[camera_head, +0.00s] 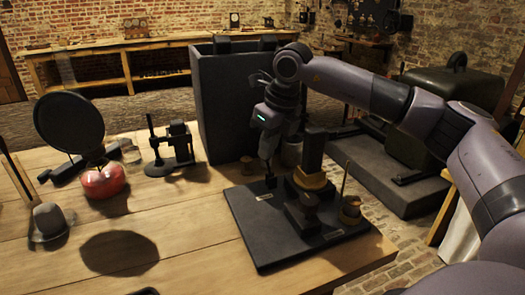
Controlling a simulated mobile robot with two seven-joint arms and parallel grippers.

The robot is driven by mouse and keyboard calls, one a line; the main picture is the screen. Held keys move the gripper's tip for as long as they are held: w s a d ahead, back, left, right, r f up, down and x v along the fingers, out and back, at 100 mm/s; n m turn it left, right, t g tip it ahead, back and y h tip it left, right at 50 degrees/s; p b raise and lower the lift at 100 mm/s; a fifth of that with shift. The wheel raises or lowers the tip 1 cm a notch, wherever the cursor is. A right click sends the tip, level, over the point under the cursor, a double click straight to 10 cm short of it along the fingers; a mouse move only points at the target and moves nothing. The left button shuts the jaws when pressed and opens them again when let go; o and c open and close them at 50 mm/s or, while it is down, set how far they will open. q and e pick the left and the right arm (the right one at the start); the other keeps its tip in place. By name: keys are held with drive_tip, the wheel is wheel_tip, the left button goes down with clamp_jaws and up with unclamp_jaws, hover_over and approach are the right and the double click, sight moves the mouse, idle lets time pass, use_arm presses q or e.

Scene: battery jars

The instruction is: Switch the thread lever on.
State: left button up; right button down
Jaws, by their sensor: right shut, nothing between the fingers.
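A dark flat board (243,215) lies near the right end of the wooden table. A small black upright piece (271,183) stands at its back left, behind a pale label (263,197). It looks like the thread lever, but its position is too small to read. My right gripper (268,166) points down over that piece, shut and empty, with its tips very close to it. I cannot tell whether they touch. My left gripper is not in view.
The board also bears a tall dark block on a brass-coloured base (310,181), a round knob (309,202) and a brass pot with a thin rod (350,210). A red round object (103,181) and a black stand (172,150) are further left.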

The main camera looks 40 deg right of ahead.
drive_tip(key=d, duration=0.2)
drive_tip(key=d+p, duration=0.1)
drive_tip(key=shift+s+d, duration=0.35)
drive_tip(key=shift+s, duration=0.05)
drive_tip(key=shift+r, duration=0.1)
drive_tip(key=shift+r+p, duration=0.7)
drive_tip(key=shift+p, duration=0.05)
